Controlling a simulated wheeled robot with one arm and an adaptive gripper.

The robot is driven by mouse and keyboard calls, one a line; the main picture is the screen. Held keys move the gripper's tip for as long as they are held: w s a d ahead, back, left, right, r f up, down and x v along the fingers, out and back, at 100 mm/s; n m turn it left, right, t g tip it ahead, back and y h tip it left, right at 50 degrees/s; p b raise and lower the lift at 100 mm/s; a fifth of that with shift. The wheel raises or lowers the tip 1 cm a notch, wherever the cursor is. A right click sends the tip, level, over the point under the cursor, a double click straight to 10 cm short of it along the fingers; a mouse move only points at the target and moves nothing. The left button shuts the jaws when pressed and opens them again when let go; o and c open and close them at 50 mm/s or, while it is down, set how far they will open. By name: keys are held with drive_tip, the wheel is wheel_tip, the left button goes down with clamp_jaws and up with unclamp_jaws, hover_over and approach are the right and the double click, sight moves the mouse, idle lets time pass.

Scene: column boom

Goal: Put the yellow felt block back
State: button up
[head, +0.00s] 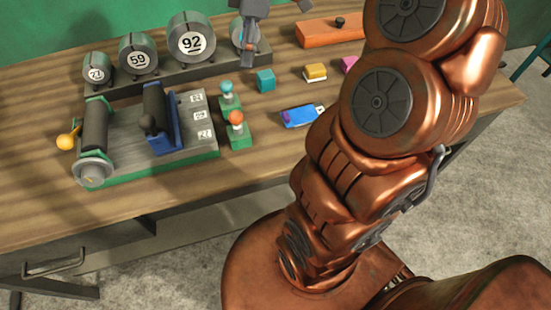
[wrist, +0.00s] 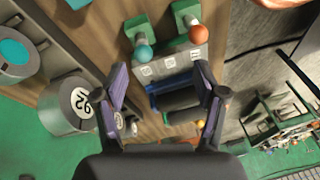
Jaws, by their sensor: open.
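The yellow felt block (head: 316,71) has a yellow top over a pale lower layer. In the head view it lies on the wooden bench (head: 240,175), between a teal block (head: 265,80) and a pink block (head: 349,64). My gripper (head: 247,52) is at the top of the head view, in front of the rightmost dial and to the left of the yellow block, apart from it. In the wrist view my gripper (wrist: 162,72) has its two fingers spread with nothing between them. I cannot make out the yellow block in the wrist view.
Round numbered dials (head: 191,40) stand in a row at the back. A green-based device (head: 150,172) with rollers is at the left. Two ball-topped posts (head: 236,122), a blue item (head: 300,116) and an orange box (head: 330,31) are nearby.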

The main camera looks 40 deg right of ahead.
drive_tip(key=s+a+f+m+h, duration=0.2)
drive_tip(key=s+a+f+m, duration=0.15)
drive_tip(key=s+a, duration=0.6)
drive_tip(key=s+f+m, duration=0.3)
drive_tip(key=s+m, duration=0.1)
drive_tip(key=s, duration=0.2)
drive_tip(key=s+f+m+g+h, duration=0.1)
drive_tip(key=s+f+m, duration=0.2)
drive_tip(key=s, duration=0.4)
drive_tip(key=shift+a+f+m+g, duration=0.15)
drive_tip(key=shift+m+g, duration=0.15)
drive_tip(key=shift+m, duration=0.05)
